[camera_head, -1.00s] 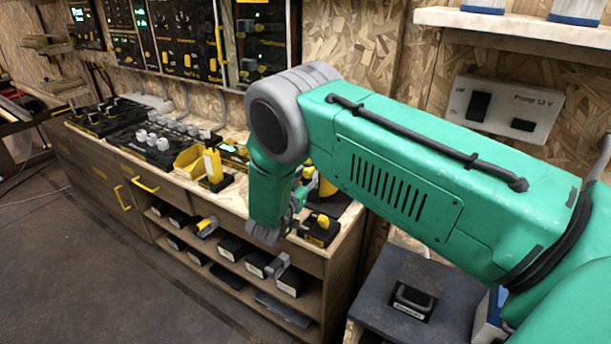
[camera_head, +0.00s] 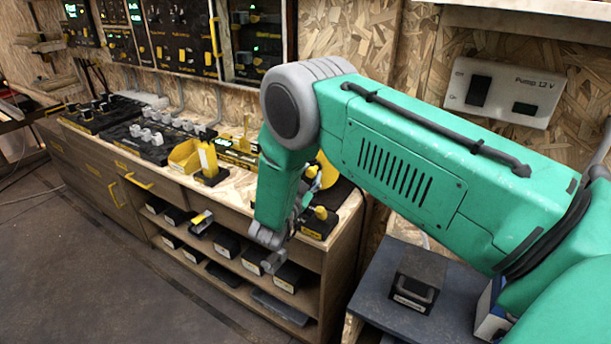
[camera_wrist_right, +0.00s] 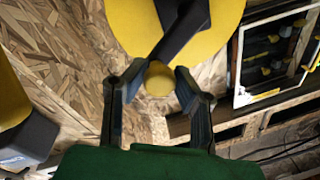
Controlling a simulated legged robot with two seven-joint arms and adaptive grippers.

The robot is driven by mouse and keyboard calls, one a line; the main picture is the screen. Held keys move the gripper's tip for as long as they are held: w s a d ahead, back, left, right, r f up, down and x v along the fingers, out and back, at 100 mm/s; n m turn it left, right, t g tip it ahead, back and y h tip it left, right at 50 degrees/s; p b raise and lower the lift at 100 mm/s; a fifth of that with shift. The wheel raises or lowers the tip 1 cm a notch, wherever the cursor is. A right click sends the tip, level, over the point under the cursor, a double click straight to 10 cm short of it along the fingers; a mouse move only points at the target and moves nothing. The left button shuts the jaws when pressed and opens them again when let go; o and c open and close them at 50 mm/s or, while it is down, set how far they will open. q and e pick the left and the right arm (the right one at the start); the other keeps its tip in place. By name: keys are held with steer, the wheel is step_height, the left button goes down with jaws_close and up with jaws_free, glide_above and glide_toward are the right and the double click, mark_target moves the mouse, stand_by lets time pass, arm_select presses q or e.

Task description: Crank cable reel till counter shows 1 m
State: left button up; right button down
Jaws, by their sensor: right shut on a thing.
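The yellow cable reel (camera_wrist_right: 222,25) fills the upper part of the right wrist view, with a black crank arm (camera_wrist_right: 178,35) across its face. A round yellow crank knob (camera_wrist_right: 158,79) sits at the crank's lower end. My right gripper (camera_wrist_right: 158,84) has its two dark fingers on either side of this knob and is shut on it. In the head view, part of the yellow reel (camera_head: 327,172) shows at the bench's right end behind my green right forearm, which mostly hides the crank and gripper. I cannot make out a counter reading. My left gripper is not in view.
The wooden bench (camera_head: 222,192) carries a yellow bin (camera_head: 184,157), knobs and black panels. Its lower shelves hold several dark boxes. A dark stand (camera_head: 373,300) with a black handled block (camera_head: 418,277) is to the right. The floor at left is clear.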

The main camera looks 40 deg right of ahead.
steer(key=shift+s+d+f+m+b, duration=0.2)
steer(key=shift+f+m+b, duration=0.25)
steer(key=shift+m, duration=0.35)
steer(key=c, duration=1.3)
jaws_free()
steer(key=shift+w+d+f, duration=0.1)
steer(key=shift+d+f, duration=0.05)
steer(key=shift+d, duration=0.05)
steer(key=v, duration=1.2)
steer(key=shift+w+f, duration=0.1)
steer(key=shift+f, duration=0.05)
